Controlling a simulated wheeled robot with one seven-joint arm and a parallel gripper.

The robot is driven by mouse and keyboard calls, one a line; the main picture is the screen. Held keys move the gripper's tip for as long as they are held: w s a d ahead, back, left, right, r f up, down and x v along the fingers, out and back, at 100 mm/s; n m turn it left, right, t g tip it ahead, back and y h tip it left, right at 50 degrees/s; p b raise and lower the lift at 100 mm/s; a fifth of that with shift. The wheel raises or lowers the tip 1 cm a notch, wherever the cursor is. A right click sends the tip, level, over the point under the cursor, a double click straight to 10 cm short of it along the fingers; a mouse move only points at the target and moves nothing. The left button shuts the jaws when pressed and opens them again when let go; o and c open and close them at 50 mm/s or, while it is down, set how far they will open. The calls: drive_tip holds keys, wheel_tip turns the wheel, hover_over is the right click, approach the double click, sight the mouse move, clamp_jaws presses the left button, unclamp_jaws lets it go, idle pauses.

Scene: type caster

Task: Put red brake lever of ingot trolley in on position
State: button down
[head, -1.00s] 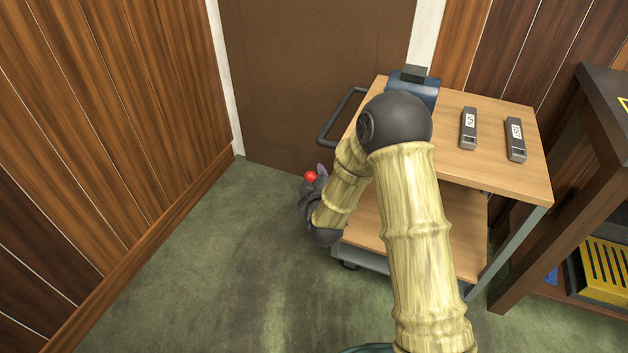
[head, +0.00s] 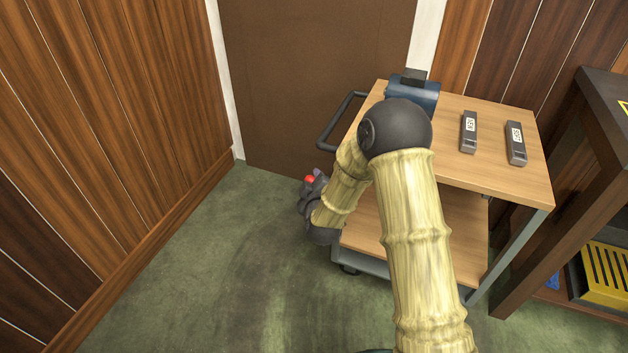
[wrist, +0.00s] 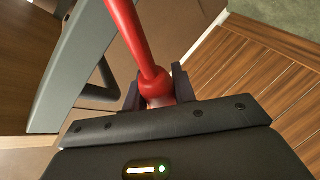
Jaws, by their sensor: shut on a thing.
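The red brake lever (wrist: 132,35) runs down from the top of the wrist view to a rounded red end between the jaws. My gripper (wrist: 158,97) is shut on that end, with one dark finger on each side. In the head view a small red tip (head: 309,179) shows at my gripper (head: 312,190), low beside the left end of the ingot trolley (head: 480,185). My arm hides the rest of the lever and part of the trolley. I cannot tell the lever's on or off position.
Two grey ingots (head: 469,132) (head: 516,144) and a blue device (head: 414,92) are on the trolley top. A black handle (head: 335,125) sticks out left. A dark bench with a yellow crate (head: 607,272) stands right. Green floor is free at left.

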drive_tip(key=shift+a, duration=0.1)
wheel_tip(320, 180, down, 12)
drive_tip(key=d+n+g+h+p, duration=0.1)
drive_tip(key=n+g+h+p, duration=0.2)
drive_tip(key=p, duration=0.8)
drive_tip(key=shift+s+r+n+g+h, duration=0.2)
drive_tip(key=shift+n+g+h, duration=0.2)
drive_tip(key=shift+n+h, duration=1.35)
drive_tip(key=shift+d+f+n+y, duration=0.1)
drive_tip(key=shift+f+n+y, duration=0.05)
drive_tip(key=shift+n+y, duration=0.2)
drive_tip(key=c, duration=1.1)
unclamp_jaws()
